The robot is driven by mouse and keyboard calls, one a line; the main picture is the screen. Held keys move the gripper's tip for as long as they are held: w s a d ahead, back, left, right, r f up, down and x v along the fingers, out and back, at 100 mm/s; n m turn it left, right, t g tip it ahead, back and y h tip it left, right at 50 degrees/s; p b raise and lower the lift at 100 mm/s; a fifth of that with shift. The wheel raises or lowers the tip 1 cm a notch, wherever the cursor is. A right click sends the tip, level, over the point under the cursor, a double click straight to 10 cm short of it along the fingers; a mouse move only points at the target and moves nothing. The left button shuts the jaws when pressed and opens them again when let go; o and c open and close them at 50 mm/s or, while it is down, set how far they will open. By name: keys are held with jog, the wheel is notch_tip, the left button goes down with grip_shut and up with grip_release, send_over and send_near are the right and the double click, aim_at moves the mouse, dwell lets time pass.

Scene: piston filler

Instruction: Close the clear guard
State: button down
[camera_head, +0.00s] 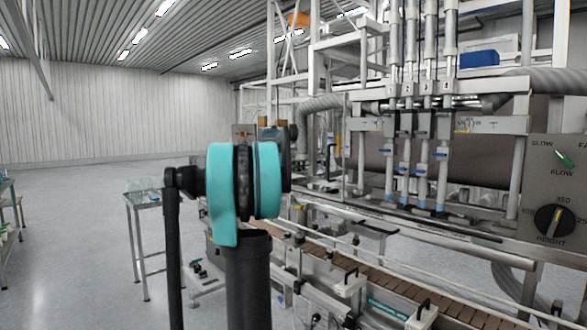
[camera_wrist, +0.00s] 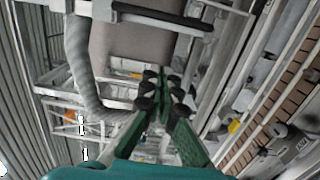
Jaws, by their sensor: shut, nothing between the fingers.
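The filling machine (camera_head: 440,124) stands at the right in the head view, with several upright nozzle tubes over a conveyor. I cannot make out the clear guard's panel for certain in either view. A dark bar (camera_wrist: 163,18) crosses the top of the wrist view, ahead of my fingertips; I cannot tell whether it belongs to the guard. My gripper (camera_wrist: 163,94) has green fingers with black tips. It is shut and empty, apart from the bar. In the head view my teal and black arm hides the gripper and part of the machine's left end.
The slatted conveyor (camera_head: 390,297) runs along the machine's front with rails and clamps. A control panel (camera_head: 557,190) with knobs is at the right edge. A ribbed grey hose (camera_wrist: 80,65) hangs left of my fingers. A small table (camera_head: 143,204) stands left; open floor lies beyond.

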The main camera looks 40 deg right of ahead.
jog(key=s+d, duration=0.4)
jog(key=d, duration=0.1)
dwell(0.5)
